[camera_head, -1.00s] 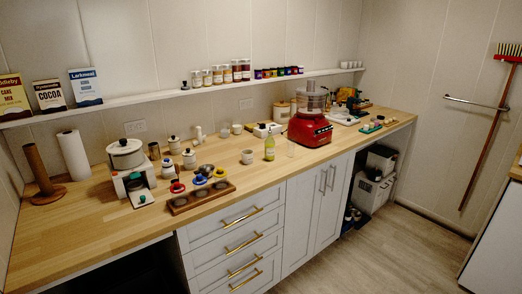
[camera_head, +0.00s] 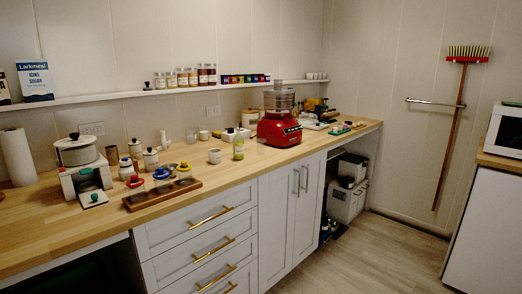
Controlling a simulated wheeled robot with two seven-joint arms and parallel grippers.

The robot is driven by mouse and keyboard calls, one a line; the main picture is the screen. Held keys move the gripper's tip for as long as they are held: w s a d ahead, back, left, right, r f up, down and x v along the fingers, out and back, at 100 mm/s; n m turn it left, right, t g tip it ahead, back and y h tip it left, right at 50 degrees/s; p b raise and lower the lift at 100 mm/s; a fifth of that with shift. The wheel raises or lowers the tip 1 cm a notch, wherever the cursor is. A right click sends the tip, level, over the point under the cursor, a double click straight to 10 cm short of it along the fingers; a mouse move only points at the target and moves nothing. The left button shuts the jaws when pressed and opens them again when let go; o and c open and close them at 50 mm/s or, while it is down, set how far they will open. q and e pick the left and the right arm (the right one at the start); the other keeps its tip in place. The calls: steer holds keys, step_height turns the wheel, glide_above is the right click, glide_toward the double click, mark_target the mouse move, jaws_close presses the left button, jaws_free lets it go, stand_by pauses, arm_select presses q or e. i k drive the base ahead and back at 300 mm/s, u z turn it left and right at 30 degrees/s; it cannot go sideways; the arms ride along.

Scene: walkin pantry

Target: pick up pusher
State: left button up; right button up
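I cannot single out a pusher with certainty. A red food processor (camera_head: 280,130) with a clear bowl (camera_head: 279,98) stands on the wooden counter, towards the back right. A faint clear upright piece (camera_head: 261,147) stands beside it, between the processor and a yellow-green bottle (camera_head: 238,147); it is too small to name. Neither of my grippers is in view.
Drawers and cupboards are below. The wooden floor (camera_head: 370,260) is clear. A broom (camera_head: 450,130) hangs on the right wall.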

mark_target(260, 142)
steer(key=k, duration=0.5)
steer(key=z, duration=0.5)
steer(key=i, duration=1.25)
steer(key=u, duration=0.5)
